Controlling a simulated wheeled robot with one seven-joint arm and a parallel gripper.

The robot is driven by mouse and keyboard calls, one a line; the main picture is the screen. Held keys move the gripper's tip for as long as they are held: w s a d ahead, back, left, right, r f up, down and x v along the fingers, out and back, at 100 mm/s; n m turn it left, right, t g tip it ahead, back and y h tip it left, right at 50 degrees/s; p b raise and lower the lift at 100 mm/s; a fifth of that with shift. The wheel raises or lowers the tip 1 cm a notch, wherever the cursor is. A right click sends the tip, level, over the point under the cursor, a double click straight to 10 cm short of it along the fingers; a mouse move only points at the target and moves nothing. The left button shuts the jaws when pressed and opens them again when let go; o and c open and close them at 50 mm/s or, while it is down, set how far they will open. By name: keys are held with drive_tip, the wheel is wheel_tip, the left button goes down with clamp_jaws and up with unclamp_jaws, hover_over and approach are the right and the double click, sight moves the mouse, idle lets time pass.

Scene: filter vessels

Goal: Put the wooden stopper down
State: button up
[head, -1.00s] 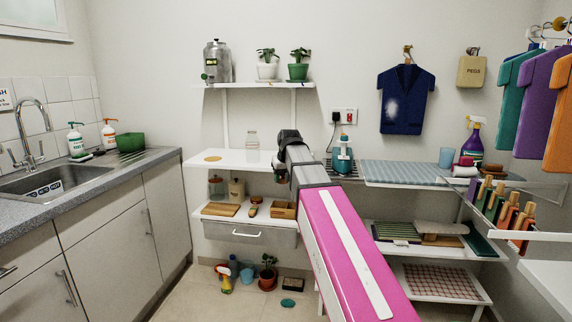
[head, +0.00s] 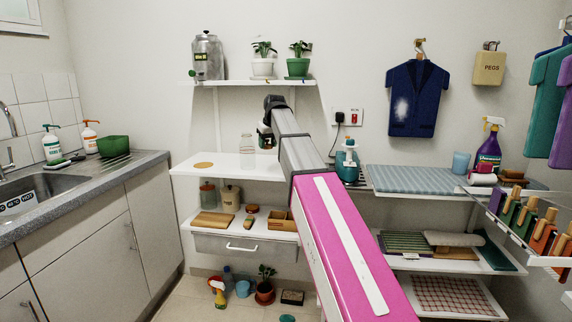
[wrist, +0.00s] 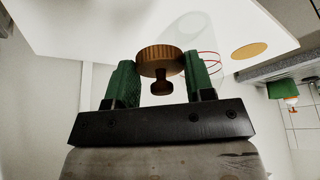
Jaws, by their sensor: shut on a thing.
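The wooden stopper (wrist: 161,64) is a brown disc with a grooved edge and a small knob. In the wrist view it sits between the green fingers of my gripper (wrist: 147,80), which is shut on it, and its knob points towards my palm. In the head view my gripper (head: 265,139) is small and partly hidden by my arm, just right of a clear glass jar (head: 247,153). The stopper cannot be made out there. The jar stands open-topped on the white shelf (head: 225,168). In the wrist view the faint jar (wrist: 203,40) lies behind the stopper.
A round cork mat (head: 204,164) lies flat on the shelf left of the jar, with bare shelf between. A teal iron (head: 347,163) stands to the right. A shelf (head: 240,83) above holds a metal urn (head: 207,56) and two potted plants.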

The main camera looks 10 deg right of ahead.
drive_tip(key=w+d+f, duration=0.1)
drive_tip(key=d, duration=0.1)
drive_tip(key=w+d+f, duration=0.1)
drive_tip(key=d+f, duration=0.1)
drive_tip(key=d, duration=0.1)
drive_tip(key=d+f, duration=0.2)
drive_tip(key=d, duration=0.1)
drive_tip(key=shift+w+d+f, duration=0.15)
drive_tip(key=shift+w+d, duration=0.05)
drive_tip(key=shift+w, duration=0.2)
drive_tip(key=shift+f, duration=2)
drive_tip(key=shift+f, duration=0.6)
drive_tip(key=o, duration=0.9)
drive_tip(key=v, duration=1.3)
drive_tip(key=shift+w+r, duration=0.15)
drive_tip(key=shift+r, duration=0.05)
drive_tip(key=shift+a, duration=0.1)
